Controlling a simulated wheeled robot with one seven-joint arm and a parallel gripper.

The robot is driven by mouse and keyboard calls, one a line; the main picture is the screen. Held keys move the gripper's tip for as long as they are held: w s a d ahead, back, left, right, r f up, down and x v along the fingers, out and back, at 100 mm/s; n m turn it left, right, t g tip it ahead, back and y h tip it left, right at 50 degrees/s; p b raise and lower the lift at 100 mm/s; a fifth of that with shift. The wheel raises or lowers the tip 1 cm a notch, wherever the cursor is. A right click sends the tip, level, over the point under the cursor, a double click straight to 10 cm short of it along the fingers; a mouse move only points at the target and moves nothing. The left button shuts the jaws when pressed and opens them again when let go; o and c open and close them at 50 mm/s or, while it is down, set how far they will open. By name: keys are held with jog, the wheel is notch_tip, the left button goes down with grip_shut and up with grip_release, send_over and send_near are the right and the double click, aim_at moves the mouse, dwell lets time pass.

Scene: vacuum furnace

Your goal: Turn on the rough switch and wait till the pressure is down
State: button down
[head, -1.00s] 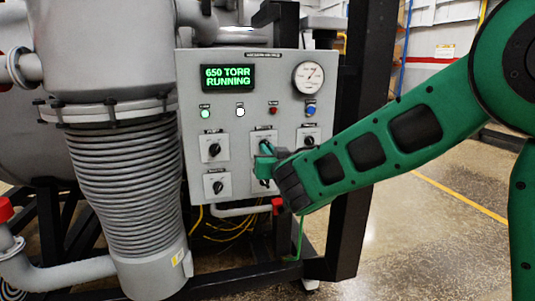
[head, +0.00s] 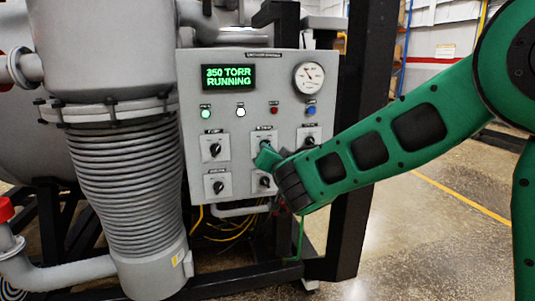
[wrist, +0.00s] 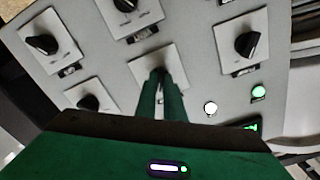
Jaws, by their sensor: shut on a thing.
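The grey control panel (head: 233,117) faces me in the head view. Its green display (head: 228,77) reads what looks like 350 TORR, RUNNING; the first digit is blurred. My gripper (head: 266,157) is at the upper middle switch (head: 264,136). In the wrist view my two green fingers (wrist: 160,95) are shut on this switch's dark knob (wrist: 158,72), mostly hidden between them. The switch label is too small to read, so I cannot confirm that it is the rough switch. The round pressure gauge (head: 308,77) is at the panel's upper right.
Other black-knob switches surround the held one, including the upper left one (head: 215,148) and upper right one (head: 308,139). A green light (head: 206,112) and a white light (head: 240,112) are lit. A bellows pipe (head: 128,180) stands left; a dark frame post (head: 352,150) stands right.

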jog(key=shift+d, duration=0.2)
jog(key=c, duration=1.9)
grip_release()
jog(key=shift+o, duration=0.2)
jog(key=v, duration=1)
jog(key=shift+s, duration=0.3)
jog(key=shift+d, duration=0.1)
